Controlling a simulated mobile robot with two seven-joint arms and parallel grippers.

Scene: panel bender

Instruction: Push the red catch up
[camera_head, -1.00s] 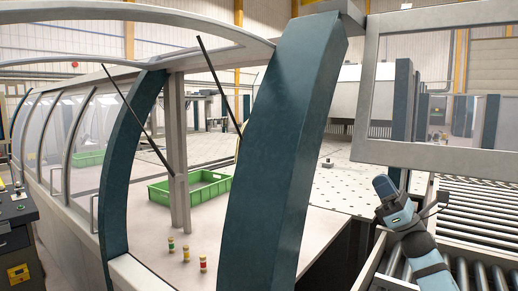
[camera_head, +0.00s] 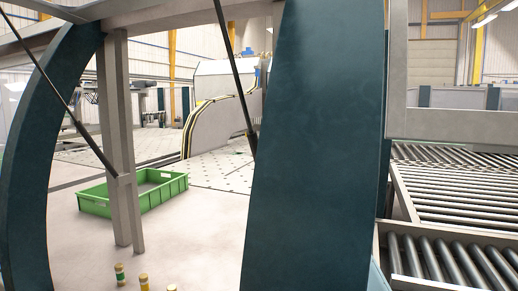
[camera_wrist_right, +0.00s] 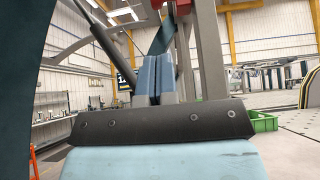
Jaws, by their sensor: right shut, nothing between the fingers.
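My right gripper (camera_wrist_right: 156,78) shows in the right wrist view, with its two blue fingers pressed together and nothing between them. It points up towards a grey post (camera_wrist_right: 207,50). No red catch can be made out in the head view. Neither gripper shows in the head view.
A dark teal column (camera_head: 315,150) fills the middle of the head view. A thin grey post (camera_head: 118,150) stands left of it, near a green crate (camera_head: 150,199). Small banded cylinders (camera_head: 120,274) stand at the bottom. Roller conveyors (camera_head: 450,200) lie at the right.

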